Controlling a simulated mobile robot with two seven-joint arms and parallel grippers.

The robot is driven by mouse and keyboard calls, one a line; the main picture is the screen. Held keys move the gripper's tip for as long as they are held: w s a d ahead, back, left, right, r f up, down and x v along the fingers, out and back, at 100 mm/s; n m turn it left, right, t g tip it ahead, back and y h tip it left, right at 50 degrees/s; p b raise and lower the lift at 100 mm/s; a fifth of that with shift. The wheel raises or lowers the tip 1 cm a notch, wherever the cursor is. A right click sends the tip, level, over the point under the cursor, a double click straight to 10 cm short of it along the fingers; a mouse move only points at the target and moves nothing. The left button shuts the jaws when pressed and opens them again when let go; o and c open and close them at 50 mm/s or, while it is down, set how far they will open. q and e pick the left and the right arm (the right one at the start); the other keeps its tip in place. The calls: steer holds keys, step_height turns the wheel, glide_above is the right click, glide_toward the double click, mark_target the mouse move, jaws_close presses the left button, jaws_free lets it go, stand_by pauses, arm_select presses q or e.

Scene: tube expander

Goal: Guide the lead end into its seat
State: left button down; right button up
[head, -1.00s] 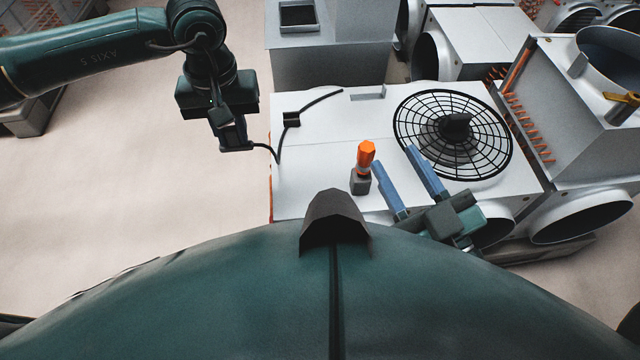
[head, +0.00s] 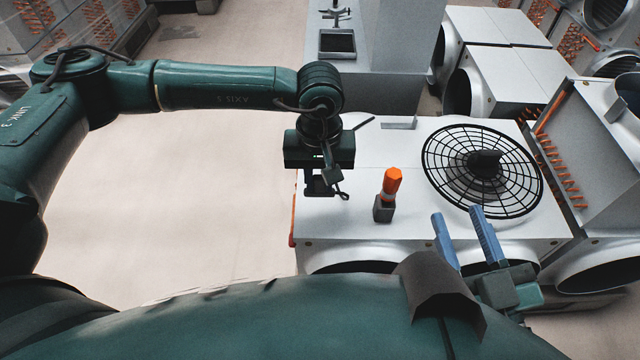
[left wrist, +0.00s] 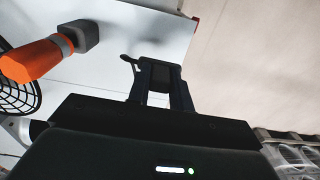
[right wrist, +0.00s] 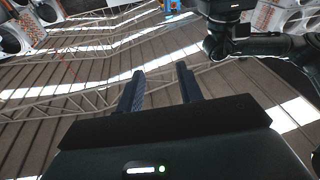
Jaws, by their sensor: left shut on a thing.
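My left gripper (head: 322,190) is shut on the black lead (head: 343,195), above the left part of the white panel (head: 400,150). A short curled piece of lead sticks out to the right of the fingers. In the left wrist view the lead (left wrist: 127,60) pokes out beside a dark piece between the fingers. Another dark stretch of cable (head: 364,123) shows behind my left arm. The seat cannot be made out; the arm covers that part of the panel. My right gripper (head: 457,212) is open and empty; its blue fingers (right wrist: 160,75) are apart.
An orange-topped piece on a dark grey block (head: 384,209) stands right of my left gripper. A round black fan grille (head: 483,168) lies further right. A grey cabinet (head: 370,75) stands behind the panel. Bare floor (head: 200,190) lies to the left.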

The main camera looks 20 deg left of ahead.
mark_target(320, 195)
arm_select(q)
step_height(320, 195, down, 6)
steer(key=shift+b, duration=0.9)
steer(key=shift+f, duration=0.2)
arm_select(e)
steer(key=shift+s+a+r+y, duration=0.1)
steer(key=shift+a+r+y, duration=0.15)
steer(key=shift+r+y, duration=0.25)
arm_select(q)
steer(key=shift+f, duration=0.25)
arm_select(e)
steer(key=shift+f, duration=0.1)
arm_select(q)
steer(key=c, duration=1.3)
jaws_free()
steer(key=shift+o, duration=0.2)
arm_select(e)
steer(key=shift+w+r+t, duration=0.2)
steer(key=shift+r+t, duration=0.1)
arm_select(q)
steer(key=shift+r, duration=0.15)
arm_select(e)
steer(key=shift+r, duration=0.1)
